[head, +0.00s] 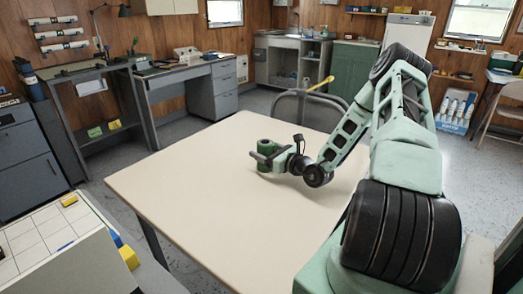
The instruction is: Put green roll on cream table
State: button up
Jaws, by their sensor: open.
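The cream table (190,190) fills the middle of the head view. A green roll (266,145) is over its far middle part, seemingly upright, and looks to rest on the tabletop. My gripper (264,156) reaches in from the right, low over the table, with its fingers at the roll. The jaws are open and the roll appears to be between or just behind them. The fingers hide part of the roll, so I cannot tell whether they touch it.
The rest of the cream tabletop is bare. A chair (305,104) stands at its far edge. A pale cabinet top (45,240) with small yellow and blue items is at the lower left. Grey desks (190,75) and a green cupboard (354,68) line the walls.

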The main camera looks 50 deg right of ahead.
jog(key=s, duration=1)
jog(key=shift+s+d, duration=0.1)
jog(key=shift+d, duration=0.2)
jog(key=a+r+n+g+y, duration=0.4)
jog(key=a+n+g+y, duration=0.4)
jog(key=a, duration=0.7)
jog(key=a+r+n+g+y, duration=0.3)
jog(key=a+n+g+y, duration=0.2)
jog(key=a+n, duration=0.7)
jog(key=s+a+r+n+g+h, duration=0.2)
jog(key=s+a+n+h, duration=0.4)
jog(key=n, duration=0.5)
jog(key=s+a+r+n+g+h, duration=0.2)
jog(key=s+a+n+g+h, duration=0.1)
jog(key=s+a+n+h, duration=0.4)
jog(key=s+a+n, duration=0.3)
jog(key=s+n, duration=0.2)
jog(key=shift+s+a+r+h, duration=0.3)
jog(key=shift+s+a+r, duration=0.05)
jog(key=shift+s, duration=0.05)
notch_tip(320, 180, up, 9)
jog(key=p, duration=0.8)
jog(key=shift+p, duration=0.35)
